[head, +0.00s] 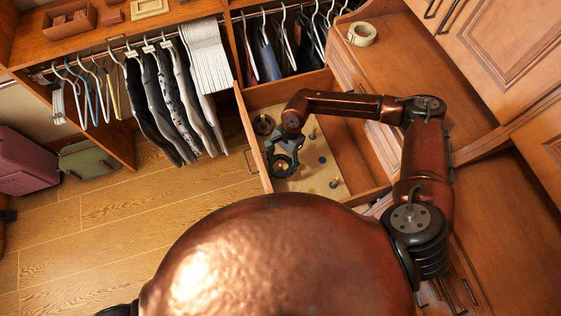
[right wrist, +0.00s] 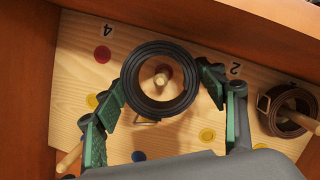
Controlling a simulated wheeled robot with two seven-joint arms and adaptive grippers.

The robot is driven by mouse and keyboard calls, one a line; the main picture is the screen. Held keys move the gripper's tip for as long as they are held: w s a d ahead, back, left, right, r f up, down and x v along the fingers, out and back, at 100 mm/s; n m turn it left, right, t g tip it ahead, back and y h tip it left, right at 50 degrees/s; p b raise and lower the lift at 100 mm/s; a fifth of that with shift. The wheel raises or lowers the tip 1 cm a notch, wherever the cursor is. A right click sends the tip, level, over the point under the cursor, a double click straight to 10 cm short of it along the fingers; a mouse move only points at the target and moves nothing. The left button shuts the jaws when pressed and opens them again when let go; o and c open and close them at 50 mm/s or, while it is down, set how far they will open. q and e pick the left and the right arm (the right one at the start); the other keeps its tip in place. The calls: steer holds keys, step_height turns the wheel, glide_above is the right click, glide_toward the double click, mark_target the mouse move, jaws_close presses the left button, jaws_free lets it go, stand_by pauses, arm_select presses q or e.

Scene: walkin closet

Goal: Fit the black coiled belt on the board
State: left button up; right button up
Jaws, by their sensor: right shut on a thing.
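The black coiled belt (right wrist: 160,48) is a thick ring in the right wrist view, between the two fingers of my right gripper (right wrist: 161,92), which is shut on it. A wooden peg (right wrist: 162,73) shows through the ring's open middle; I cannot tell whether the belt is around it or still above it. The pale wooden board (right wrist: 66,85) has numbers, coloured dots and pegs, and it also shows in the head view (head: 322,170) inside an open drawer. My right gripper (head: 283,164) is over the board's left part there. My left gripper is not in view.
A brown coiled belt (right wrist: 290,110) with a buckle lies at the board's right edge in the right wrist view. Another peg (right wrist: 69,161) stands at the lower left. The drawer walls (right wrist: 28,80) rise around the board. A tape-like roll (head: 362,34) lies on the cabinet top.

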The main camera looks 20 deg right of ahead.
steer(key=shift+f+b, duration=0.7)
steer(key=shift+f, duration=0.2)
